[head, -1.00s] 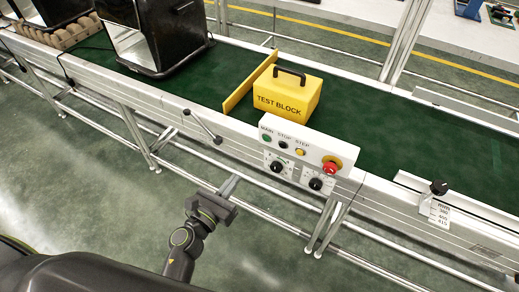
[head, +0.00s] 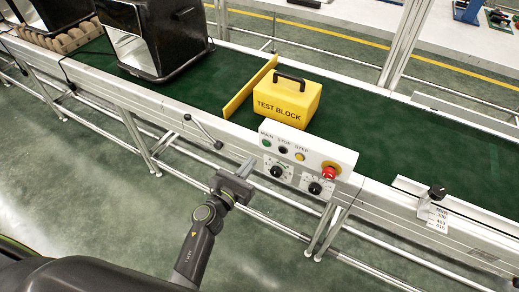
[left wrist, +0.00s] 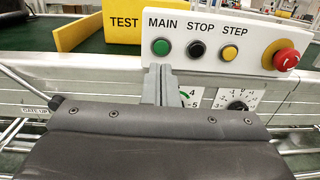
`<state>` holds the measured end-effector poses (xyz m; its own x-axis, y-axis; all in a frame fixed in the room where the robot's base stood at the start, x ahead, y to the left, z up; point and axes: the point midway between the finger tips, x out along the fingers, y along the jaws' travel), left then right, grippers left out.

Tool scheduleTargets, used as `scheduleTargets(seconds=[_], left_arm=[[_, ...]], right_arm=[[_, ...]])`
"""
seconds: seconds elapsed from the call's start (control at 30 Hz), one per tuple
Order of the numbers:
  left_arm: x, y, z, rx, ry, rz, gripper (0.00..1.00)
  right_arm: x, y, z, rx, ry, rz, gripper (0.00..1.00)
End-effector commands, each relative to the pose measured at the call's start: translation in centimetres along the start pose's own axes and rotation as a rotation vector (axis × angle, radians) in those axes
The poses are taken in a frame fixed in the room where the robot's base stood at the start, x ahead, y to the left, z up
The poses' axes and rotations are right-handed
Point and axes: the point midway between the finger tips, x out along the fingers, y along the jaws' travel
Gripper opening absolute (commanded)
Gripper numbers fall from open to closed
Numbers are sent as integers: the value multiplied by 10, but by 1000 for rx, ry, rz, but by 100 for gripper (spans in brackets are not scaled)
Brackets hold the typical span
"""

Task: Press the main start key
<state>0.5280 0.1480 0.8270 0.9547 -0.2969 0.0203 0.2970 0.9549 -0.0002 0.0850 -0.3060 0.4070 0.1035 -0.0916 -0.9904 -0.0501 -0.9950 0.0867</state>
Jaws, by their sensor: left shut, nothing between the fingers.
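The main start key is a green round button (head: 266,143) under the label MAIN on the white control panel (head: 318,148). It also shows in the left wrist view (left wrist: 161,47), just above my fingertips. A black STOP button (left wrist: 197,48) and a yellow STEP button (left wrist: 230,53) sit to its right. My left gripper (head: 246,168) is shut and empty, its tip below and to the left of the green button in the head view. In the left wrist view the fingers (left wrist: 160,82) point up at the panel, and I cannot tell any contact. My right gripper is not in view.
A red emergency stop (head: 330,171) and two black dials are on the same panel. The yellow test block (head: 287,98) stands on the green belt (head: 375,132) behind it. A lever handle (head: 203,131) sticks out from the conveyor rail to the left.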

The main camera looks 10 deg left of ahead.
Motion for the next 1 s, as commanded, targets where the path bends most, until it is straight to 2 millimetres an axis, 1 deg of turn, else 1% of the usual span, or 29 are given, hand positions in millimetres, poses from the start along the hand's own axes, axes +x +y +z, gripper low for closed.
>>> scheduleTargets(seconds=[0.03,0.1,0.2,0.3,0.5,0.87,1.0], left_arm=[[12,0,1,-1,-2,-1,0],[24,0,1,0,-1,-2,0],[39,0,0,-1,-1,-1,0],[50,0,0,0,-1,-1,0],[60,0,0,0,0,0,0],[62,0,-1,0,0,0,0],[74,0,-2,2,-1,0,0]], right_arm=[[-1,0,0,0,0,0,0],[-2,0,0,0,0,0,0],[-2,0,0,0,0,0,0],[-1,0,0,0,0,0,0],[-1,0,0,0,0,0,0],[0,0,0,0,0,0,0],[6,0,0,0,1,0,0]])
